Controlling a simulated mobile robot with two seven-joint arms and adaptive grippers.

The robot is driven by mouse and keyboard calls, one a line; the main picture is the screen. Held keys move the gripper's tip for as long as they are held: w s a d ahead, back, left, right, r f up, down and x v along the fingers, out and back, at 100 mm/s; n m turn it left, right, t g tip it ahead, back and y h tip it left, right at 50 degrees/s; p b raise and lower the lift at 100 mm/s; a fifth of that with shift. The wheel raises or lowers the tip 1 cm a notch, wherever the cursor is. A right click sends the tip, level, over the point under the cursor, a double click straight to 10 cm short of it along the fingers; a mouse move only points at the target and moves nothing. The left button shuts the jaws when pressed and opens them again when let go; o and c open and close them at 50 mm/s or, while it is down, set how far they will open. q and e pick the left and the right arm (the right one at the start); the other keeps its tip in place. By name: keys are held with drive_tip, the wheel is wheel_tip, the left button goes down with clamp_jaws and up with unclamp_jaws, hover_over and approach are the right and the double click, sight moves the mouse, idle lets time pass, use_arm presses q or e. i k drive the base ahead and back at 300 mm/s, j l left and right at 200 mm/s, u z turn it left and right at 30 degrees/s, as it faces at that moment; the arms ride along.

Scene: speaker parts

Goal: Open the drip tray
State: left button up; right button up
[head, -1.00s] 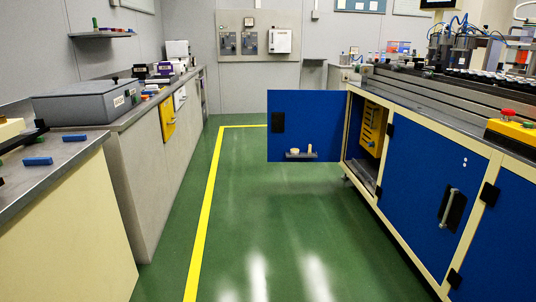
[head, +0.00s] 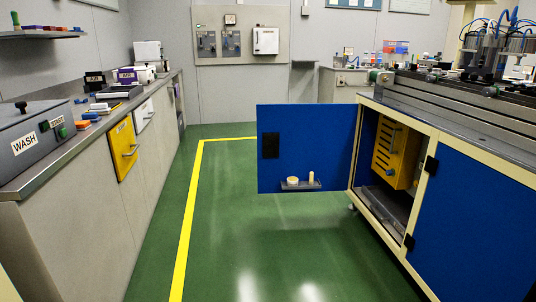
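Nothing in view is labelled as a drip tray, so I cannot tell for certain which part it is. A yellow front with a bar handle (head: 122,148) is on the left counter's side, flush and shut as far as I can see. A white front with a handle (head: 144,116) is just beyond it. On the right, an open cabinet holds a yellow slotted box (head: 391,152), with a grey tray-like floor (head: 384,212) below it. Neither of my grippers is in view.
The blue cabinet door (head: 307,145) stands open into the aisle, with a small shelf (head: 300,185) holding little parts. A grey box marked WASH (head: 40,140) sits on the left counter (head: 75,195). The green floor (head: 225,235) between is clear, with a yellow line.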

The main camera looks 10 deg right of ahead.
sight(396, 205)
drive_tip(key=i+z, duration=0.25)
drive_tip(key=i, duration=0.55)
drive_tip(key=i+j+z, duration=0.15)
drive_tip(key=i+z, duration=0.15)
drive_tip(key=i, duration=0.55)
